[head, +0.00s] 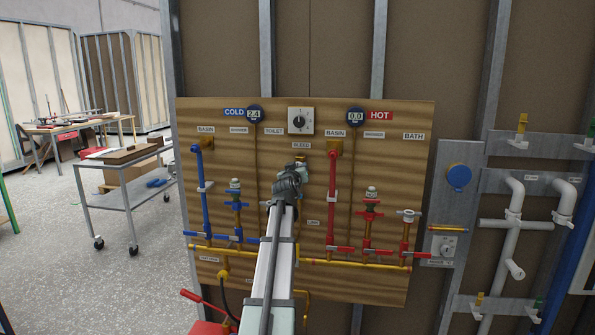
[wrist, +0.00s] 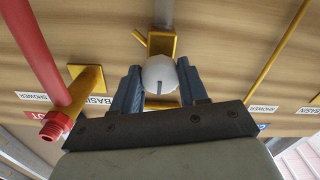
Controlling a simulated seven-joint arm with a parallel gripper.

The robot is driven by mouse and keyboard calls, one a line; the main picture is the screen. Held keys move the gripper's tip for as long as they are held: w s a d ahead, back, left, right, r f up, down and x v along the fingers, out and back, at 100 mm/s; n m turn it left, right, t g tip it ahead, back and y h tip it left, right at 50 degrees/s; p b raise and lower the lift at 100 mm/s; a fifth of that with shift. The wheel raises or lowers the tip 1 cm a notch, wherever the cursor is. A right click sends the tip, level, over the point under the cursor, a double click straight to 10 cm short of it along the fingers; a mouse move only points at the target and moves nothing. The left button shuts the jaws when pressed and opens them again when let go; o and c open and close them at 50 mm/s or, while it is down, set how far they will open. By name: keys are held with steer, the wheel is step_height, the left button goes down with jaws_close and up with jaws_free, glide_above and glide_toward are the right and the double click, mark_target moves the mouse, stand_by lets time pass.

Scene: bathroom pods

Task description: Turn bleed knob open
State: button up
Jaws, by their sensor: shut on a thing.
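The bleed knob (wrist: 160,72) is a white round knob with a dark slot-like mark, on a brass fitting (wrist: 162,45) on the wooden panel. In the wrist view it sits between the two blue fingers of my gripper (wrist: 158,84), which is shut on it. The mark runs almost straight up and down in that picture. In the head view my gripper (head: 301,172) is at the panel just below the BLEED label (head: 301,145).
Blue pipework (head: 199,180) with valves is left of my arm, and red pipework (head: 331,200) is close on its right. A brass manifold pipe (head: 350,263) runs along the panel's lower part. Gauges show 2.4 on COLD (head: 254,113) and 0.0 on HOT (head: 356,115).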

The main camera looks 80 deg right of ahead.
steer(key=shift+c, duration=1.2)
steer(key=shift+m, duration=9)
steer(key=o, duration=1.1)
steer(key=shift+c, duration=0.2)
